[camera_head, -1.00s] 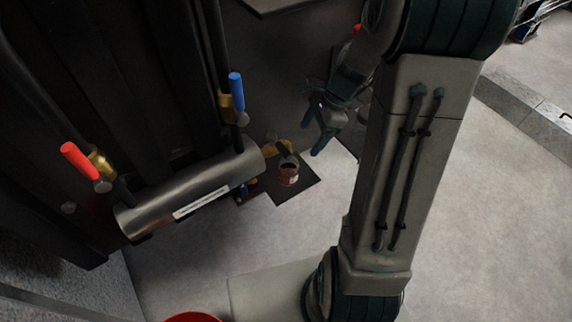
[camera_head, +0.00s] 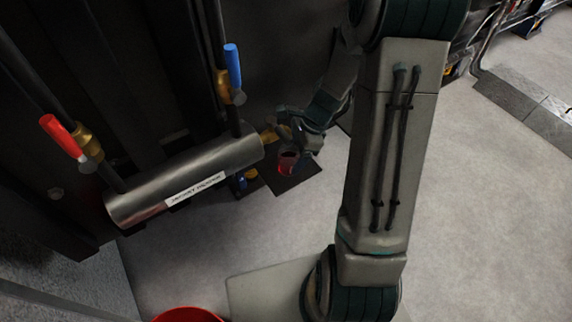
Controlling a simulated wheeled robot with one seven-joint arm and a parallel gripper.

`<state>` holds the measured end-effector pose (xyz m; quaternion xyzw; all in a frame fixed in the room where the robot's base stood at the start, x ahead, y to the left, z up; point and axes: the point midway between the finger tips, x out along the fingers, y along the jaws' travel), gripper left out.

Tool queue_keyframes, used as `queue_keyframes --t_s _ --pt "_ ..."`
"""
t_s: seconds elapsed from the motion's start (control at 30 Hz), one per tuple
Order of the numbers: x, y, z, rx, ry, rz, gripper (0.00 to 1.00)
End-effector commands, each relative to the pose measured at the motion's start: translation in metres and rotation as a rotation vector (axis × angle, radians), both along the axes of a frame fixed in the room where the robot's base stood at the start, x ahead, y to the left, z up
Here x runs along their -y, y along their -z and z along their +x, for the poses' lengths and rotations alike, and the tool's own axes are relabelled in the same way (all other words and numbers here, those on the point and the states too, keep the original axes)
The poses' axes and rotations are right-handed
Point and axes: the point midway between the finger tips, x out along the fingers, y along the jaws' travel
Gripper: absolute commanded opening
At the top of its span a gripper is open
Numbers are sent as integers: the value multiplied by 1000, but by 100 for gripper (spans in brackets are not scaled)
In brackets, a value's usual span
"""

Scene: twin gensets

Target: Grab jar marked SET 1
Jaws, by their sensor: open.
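A small clear jar with dark red contents (camera_head: 287,162) stands on a dark square plate (camera_head: 300,180), near the right end of the metal cylinder. A pale mark shows on it, but I cannot read any lettering. My gripper (camera_head: 298,148) is open and right at the jar, with its fingers around or just beside the upper part. The fingers partly cover the jar, and I cannot tell whether they touch it.
The metal cylinder (camera_head: 185,178) with a white label lies left of the jar. A red-handled valve (camera_head: 64,136) and a blue-handled valve (camera_head: 233,66) rise above it. A red round container (camera_head: 188,314) is at the bottom edge. Pale floor is clear to the right.

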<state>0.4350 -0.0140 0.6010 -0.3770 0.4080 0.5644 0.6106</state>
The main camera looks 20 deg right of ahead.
Motion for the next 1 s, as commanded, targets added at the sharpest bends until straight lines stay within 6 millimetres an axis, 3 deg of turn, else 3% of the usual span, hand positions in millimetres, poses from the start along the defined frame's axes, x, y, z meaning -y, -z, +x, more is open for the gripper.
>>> queue_keyframes --t_s 0.07,0.27,0.47,0.57,1.0 --pt "-3 9 0 0 1 1 76" --pt "-3 8 0 1 1 0 76" --pt "-3 8 1 1 1 0 24" --pt "-3 8 1 1 2 0 20" --pt "-3 1 1 3 1 -1 20"
